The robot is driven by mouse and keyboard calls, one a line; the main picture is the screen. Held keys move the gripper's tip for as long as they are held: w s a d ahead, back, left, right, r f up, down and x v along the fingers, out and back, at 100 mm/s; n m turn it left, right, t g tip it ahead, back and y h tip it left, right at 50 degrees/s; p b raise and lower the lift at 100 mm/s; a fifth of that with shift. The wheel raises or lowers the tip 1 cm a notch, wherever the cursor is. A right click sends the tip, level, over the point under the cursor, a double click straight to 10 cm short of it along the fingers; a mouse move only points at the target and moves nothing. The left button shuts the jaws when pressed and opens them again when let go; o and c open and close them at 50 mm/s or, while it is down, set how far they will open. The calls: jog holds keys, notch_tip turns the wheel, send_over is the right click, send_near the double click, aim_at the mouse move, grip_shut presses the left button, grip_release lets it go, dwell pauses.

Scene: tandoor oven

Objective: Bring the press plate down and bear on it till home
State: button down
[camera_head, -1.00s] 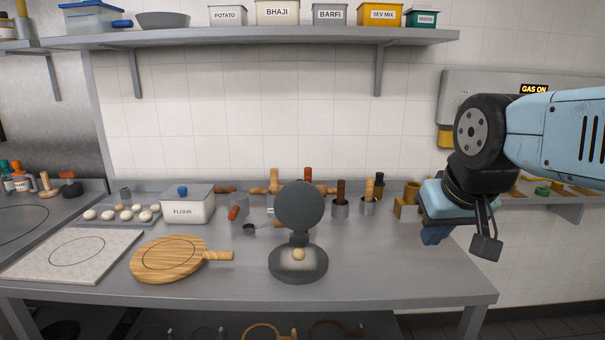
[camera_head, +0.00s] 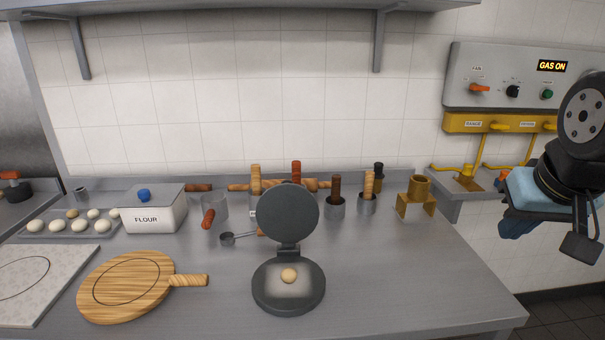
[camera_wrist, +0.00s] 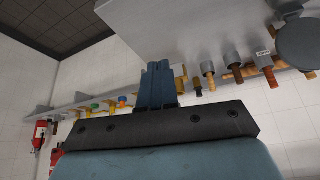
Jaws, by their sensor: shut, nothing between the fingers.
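The press stands on the steel counter in the head view. Its round dark upper press plate (camera_head: 288,213) is raised nearly upright on a hinge at the back. The round lower plate (camera_head: 262,292) lies flat, with a small dough ball (camera_head: 288,275) near its middle. My gripper (camera_head: 512,228) is at the right edge, well right of the press and apart from it, past the counter's right side. In the wrist view my gripper (camera_wrist: 157,70) shows its blue fingers together and empty. The raised press plate (camera_wrist: 300,42) shows at the top right there.
A wooden board (camera_head: 125,288) and a flour box (camera_head: 155,212) stand left of the press. Pots with wooden handles (camera_head: 335,205) and a brass stand (camera_head: 416,200) line the back. The counter right of the press is clear. A gas panel (camera_head: 510,80) hangs at right.

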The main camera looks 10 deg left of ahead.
jog(key=w+a+r+n+g+y, duration=0.15)
jog(key=w+a+r+n, duration=0.3)
jog(key=w, duration=0.45)
jog(key=w+a+n+g+y, duration=0.2)
jog(key=w+a+n+g, duration=0.7)
jog(key=w+a, duration=1.15)
jog(key=w+a+f+n+g, duration=0.2)
jog(key=w+a+f+n, duration=0.3)
jog(key=w+a+n, duration=0.45)
jog(key=s+a+f, duration=0.1)
jog(key=s+f, duration=0.2)
jog(key=s, duration=0.3)
jog(key=s+a+f+m, duration=0.1)
jog(key=s+a+f, duration=0.1)
jog(key=s+f, duration=0.2)
jog(key=shift+s+a+f+m, duration=0.15)
jog(key=shift+s+a+m, duration=0.15)
jog(key=shift+s, duration=0.75)
